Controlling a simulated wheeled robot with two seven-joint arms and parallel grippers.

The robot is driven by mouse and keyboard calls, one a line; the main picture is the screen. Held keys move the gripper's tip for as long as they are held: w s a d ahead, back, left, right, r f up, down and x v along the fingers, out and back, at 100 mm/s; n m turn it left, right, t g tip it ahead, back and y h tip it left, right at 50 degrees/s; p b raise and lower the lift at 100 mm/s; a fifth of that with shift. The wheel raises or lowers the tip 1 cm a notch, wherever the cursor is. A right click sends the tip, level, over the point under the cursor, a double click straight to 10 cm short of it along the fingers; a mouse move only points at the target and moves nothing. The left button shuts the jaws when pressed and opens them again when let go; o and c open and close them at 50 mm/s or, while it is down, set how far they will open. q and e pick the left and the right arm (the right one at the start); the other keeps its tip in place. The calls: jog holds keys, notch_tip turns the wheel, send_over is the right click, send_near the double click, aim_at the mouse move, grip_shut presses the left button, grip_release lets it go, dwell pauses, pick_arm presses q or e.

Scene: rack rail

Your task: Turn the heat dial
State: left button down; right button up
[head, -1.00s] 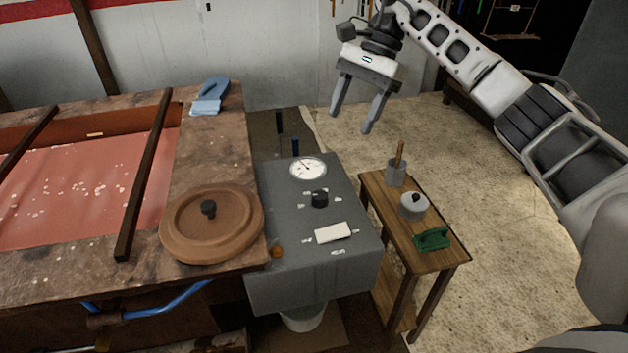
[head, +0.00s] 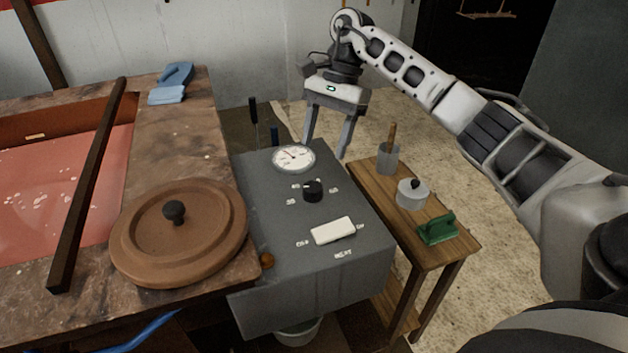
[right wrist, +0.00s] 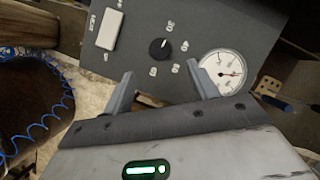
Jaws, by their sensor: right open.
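The heat dial is a small black knob (head: 313,190) on top of the grey control box (head: 272,212), with numbers around it. A round white gauge (head: 293,159) sits behind it and a white rocker switch (head: 333,231) in front of it. My right gripper (head: 324,148) is open and empty, above the back right side of the box and apart from the knob. In the right wrist view the knob (right wrist: 159,48) shows beyond and between the two fingers (right wrist: 160,90), with the gauge (right wrist: 222,70) near one finger. My left gripper is in neither view.
At the left, a brown round lid (head: 180,250) lies on the worktop beside the box. Blue gloves (head: 172,82) lie farther back.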

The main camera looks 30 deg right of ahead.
aim_at(313, 186)
jog(key=x, duration=0.9)
jog(key=shift+p, duration=0.4)
jog(key=shift+r, duration=0.1)
jog(key=c, duration=1)
